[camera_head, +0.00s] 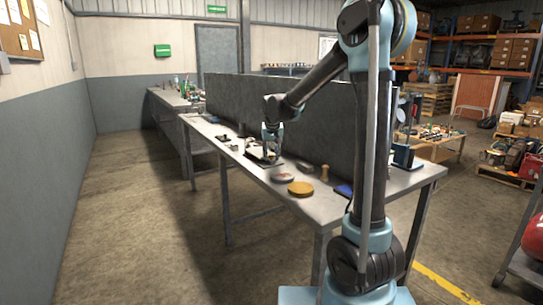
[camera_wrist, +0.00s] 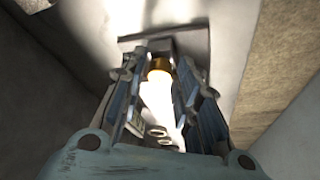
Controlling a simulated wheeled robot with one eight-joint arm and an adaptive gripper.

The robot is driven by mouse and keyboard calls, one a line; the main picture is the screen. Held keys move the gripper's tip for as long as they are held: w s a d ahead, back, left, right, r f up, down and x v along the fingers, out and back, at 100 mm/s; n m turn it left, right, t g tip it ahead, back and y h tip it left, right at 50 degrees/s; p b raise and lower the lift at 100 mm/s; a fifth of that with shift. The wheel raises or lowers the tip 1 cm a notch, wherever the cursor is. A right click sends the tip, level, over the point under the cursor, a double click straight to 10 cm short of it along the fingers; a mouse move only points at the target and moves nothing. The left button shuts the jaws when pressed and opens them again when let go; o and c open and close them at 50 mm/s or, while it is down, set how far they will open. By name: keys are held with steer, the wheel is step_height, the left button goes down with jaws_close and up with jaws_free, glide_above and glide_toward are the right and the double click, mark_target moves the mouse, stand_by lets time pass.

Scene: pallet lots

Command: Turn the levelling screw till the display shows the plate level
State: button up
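In the head view my gripper (camera_head: 270,153) points down onto a small dark and pale fixture (camera_head: 254,152) on the long grey bench. In the wrist view my gripper (camera_wrist: 162,72) has its two fingers on either side of a brass-coloured round head (camera_wrist: 160,65), which looks like the levelling screw. A dark grey block (camera_wrist: 128,44) shows just beyond it. Whether the fingertips touch the brass head is unclear. A bright glare covers the surface between the fingers. I cannot make out the plate clearly, and no readable display shows in either view.
On the bench (camera_head: 388,185) near the fixture lie a grey round disc (camera_head: 283,178), a yellow disc (camera_head: 300,188), a wooden knob-like piece (camera_head: 324,173) and a blue item (camera_head: 344,190). A tall dark panel (camera_head: 300,115) runs behind. The floor left of the bench is clear.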

steer(key=v, duration=1.2)
